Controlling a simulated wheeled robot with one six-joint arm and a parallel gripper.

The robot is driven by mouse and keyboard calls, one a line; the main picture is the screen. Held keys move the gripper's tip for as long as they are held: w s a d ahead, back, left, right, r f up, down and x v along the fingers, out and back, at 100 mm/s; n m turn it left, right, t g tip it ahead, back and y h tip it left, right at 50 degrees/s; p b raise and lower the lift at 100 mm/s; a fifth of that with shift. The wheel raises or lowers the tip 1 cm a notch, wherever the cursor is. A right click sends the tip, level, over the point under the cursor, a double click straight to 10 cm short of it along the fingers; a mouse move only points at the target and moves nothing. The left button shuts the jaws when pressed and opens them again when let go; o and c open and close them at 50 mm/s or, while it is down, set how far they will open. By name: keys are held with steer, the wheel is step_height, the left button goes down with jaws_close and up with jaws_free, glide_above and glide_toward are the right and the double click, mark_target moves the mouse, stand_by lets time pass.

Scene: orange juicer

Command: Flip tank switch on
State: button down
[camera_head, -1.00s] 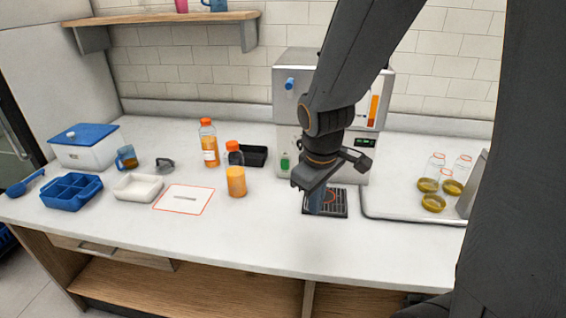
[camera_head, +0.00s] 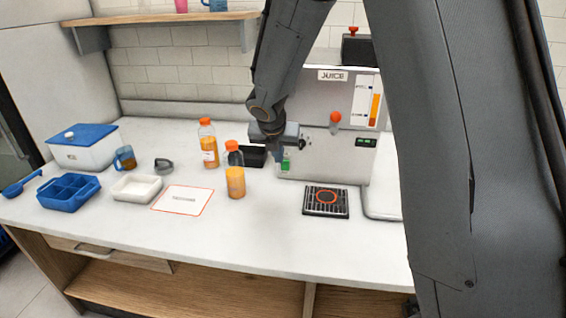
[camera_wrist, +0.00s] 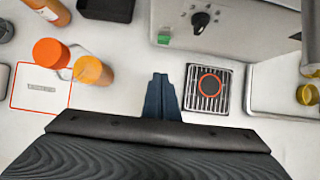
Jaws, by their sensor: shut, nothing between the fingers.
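The juicer (camera_head: 340,95), a grey box labelled JUICE, stands against the back wall. A small green piece (camera_head: 286,166), possibly the tank switch, sits low on its front left. It also shows in the wrist view (camera_wrist: 164,38), beside a black knob (camera_wrist: 200,20). My gripper (camera_head: 279,160) is shut and empty in front of the juicer's left side, close to the green piece in the head view. In the wrist view its fingertips (camera_wrist: 160,78) point toward the juicer, apart from the green piece. My arm hides the juicer's upper left.
Two orange-capped bottles (camera_head: 235,180) (camera_head: 208,150) stand left of my gripper, with a black tray (camera_head: 252,158) behind. A drip grate (camera_head: 326,213) lies in front of the juicer. The front counter between the paper card (camera_head: 183,200) and grate is clear.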

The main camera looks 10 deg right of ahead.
steer(key=shift+f, duration=0.1)
steer(key=p, duration=0.2)
glide_toward(285, 166)
steer(key=shift+s+a+f+x, duration=0.1)
steer(key=shift+s+x, duration=0.05)
steer(key=shift+x, duration=1)
steer(key=shift+s+a+f+x, duration=0.1)
steer(key=shift+s+x, duration=0.05)
steer(key=shift+x, duration=1.05)
steer(key=shift+w+d+r+p, duration=0.15)
steer(key=shift+w+p, duration=0.1)
steer(key=shift+p, duration=0.2)
steer(key=shift+r, duration=0.15)
